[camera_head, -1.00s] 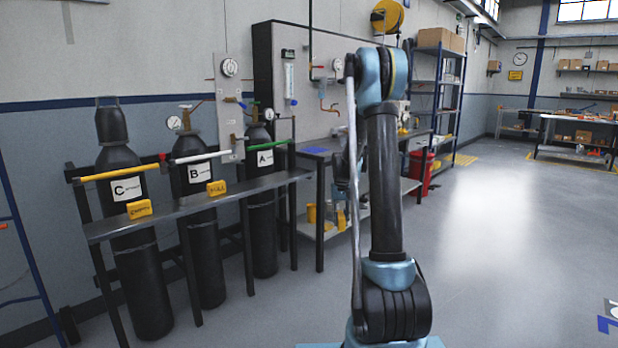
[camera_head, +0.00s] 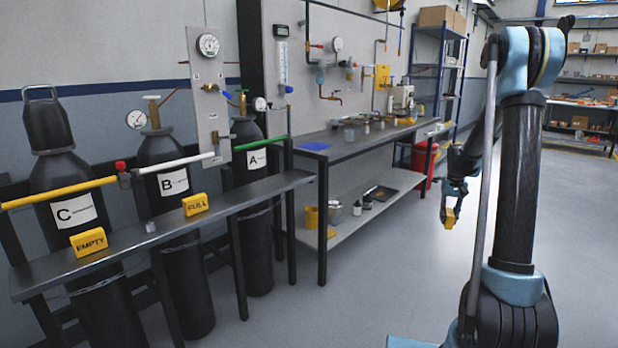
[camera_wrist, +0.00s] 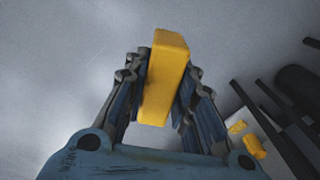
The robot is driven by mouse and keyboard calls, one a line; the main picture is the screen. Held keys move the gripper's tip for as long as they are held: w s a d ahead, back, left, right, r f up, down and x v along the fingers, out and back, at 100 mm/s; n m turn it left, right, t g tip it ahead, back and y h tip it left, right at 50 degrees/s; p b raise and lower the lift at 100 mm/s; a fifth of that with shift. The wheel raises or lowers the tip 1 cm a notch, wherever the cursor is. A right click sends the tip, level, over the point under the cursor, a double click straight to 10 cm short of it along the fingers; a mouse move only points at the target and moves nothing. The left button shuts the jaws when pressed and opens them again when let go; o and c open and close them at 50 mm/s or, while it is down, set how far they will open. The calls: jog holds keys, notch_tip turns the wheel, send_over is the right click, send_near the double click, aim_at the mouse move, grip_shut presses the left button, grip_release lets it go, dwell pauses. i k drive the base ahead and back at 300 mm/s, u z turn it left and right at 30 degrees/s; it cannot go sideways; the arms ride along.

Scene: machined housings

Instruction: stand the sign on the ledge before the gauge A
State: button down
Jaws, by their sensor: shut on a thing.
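My gripper (camera_head: 451,208) is shut on a yellow block-like sign (camera_wrist: 164,80), held in the air right of the rack; the sign also shows small in the head view (camera_head: 449,217). No lettering is readable on it. The dark ledge (camera_head: 262,189) runs before cylinders marked C, B and A. Its right stretch, before cylinder A (camera_head: 255,180), is bare. The small round gauge at A (camera_head: 259,104) sits at that cylinder's top, partly behind the panel. The yellow EMPTY sign (camera_head: 89,242) stands before C and the FULL sign (camera_head: 195,204) before B.
A small pale object (camera_head: 150,226) lies on the ledge between the two signs. A green bar (camera_head: 260,143) crosses before cylinder A. A workbench (camera_head: 345,150) with a lower shelf stands right of the rack. Open floor (camera_head: 370,290) lies between rack and arm.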

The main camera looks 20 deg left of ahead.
aim_at(281, 180)
jog(key=u, duration=0.4)
jog(key=i, duration=0.95)
jog(key=u, duration=0.7)
